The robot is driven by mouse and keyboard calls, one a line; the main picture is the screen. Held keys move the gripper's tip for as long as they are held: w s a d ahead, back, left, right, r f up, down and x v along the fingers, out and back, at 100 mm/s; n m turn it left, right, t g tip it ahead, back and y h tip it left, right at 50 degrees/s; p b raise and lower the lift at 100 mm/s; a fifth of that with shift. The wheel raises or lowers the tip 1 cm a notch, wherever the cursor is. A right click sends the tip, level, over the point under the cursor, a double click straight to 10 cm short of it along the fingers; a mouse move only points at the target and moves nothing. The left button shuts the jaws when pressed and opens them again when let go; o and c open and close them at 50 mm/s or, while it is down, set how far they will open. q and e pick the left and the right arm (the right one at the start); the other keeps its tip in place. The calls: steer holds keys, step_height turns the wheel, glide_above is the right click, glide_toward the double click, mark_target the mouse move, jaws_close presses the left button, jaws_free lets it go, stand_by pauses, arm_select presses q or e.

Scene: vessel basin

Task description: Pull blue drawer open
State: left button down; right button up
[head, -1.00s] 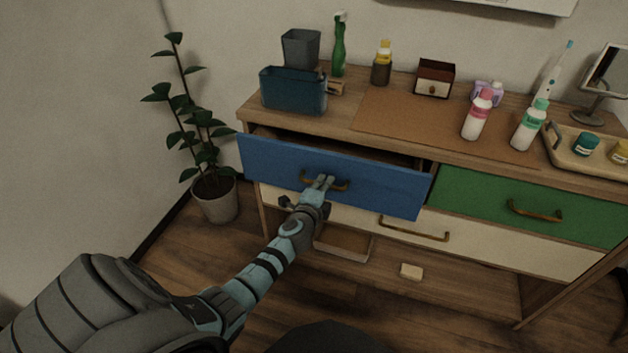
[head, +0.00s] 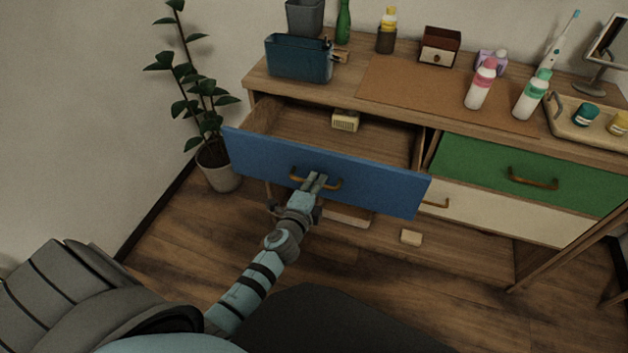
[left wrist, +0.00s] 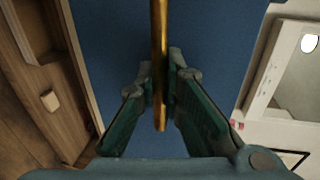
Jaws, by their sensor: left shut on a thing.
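The blue drawer (head: 375,185) is pulled out from the dresser, and its inside shows behind the front panel. A small cream box (head: 345,120) lies inside it near the back. My left gripper (head: 315,182) is shut on the brass handle (head: 298,176) of the blue drawer. In the left wrist view the handle (left wrist: 159,50) runs between the two fingers (left wrist: 160,95), with the blue front (left wrist: 110,40) behind. My right gripper is not in view.
A green drawer (head: 480,172) and a cream drawer (head: 500,212) are beside and below. The top holds a dark blue bin (head: 300,60), several bottles and a tray (head: 575,128). A plant (head: 215,165) stands left. A cream block (head: 411,237) lies low down.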

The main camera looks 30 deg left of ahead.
arm_select(q)
steer(key=c, duration=2)
jaws_free()
steer(key=shift+o, duration=0.2)
steer(key=shift+s, duration=0.1)
steer(key=v, duration=1.1)
steer(key=shift+s, duration=0.35)
steer(key=shift+d+r, duration=0.1)
steer(key=shift+d, duration=0.05)
